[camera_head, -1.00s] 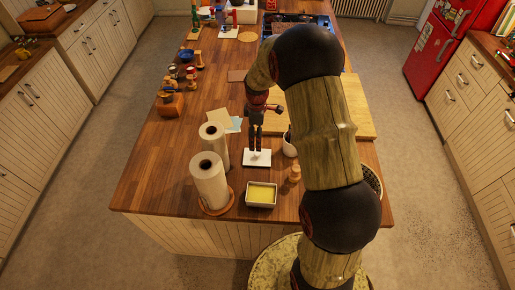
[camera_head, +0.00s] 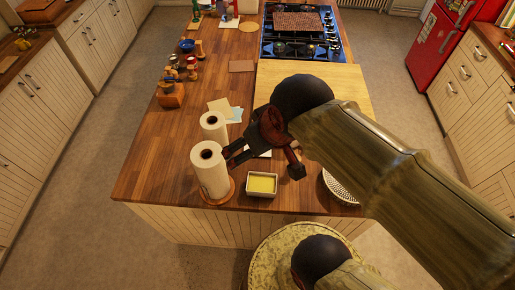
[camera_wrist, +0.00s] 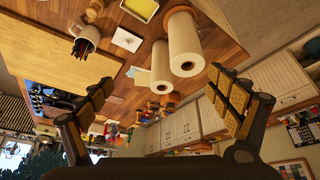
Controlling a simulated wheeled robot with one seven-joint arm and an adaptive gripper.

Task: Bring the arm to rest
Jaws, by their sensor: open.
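My gripper (camera_head: 262,164) is open and empty above the near part of the wooden island (camera_head: 150,185), tilted. In the wrist view the two padded fingers of my gripper (camera_wrist: 160,85) stand wide apart with nothing between them. In the head view one finger shows close to the paper towel rolls, and I cannot tell whether there is a gap. My arm reaches in from the lower right and hides part of the island's right side.
Two paper towel rolls (camera_head: 210,172) (camera_head: 213,125) stand left of my gripper. A yellow-filled dish (camera_head: 262,184) sits near the front edge. A cup with dark sticks (camera_wrist: 86,40) shows in the wrist view. The stove (camera_head: 300,45) is at the back; the floor (camera_head: 85,170) left is clear.

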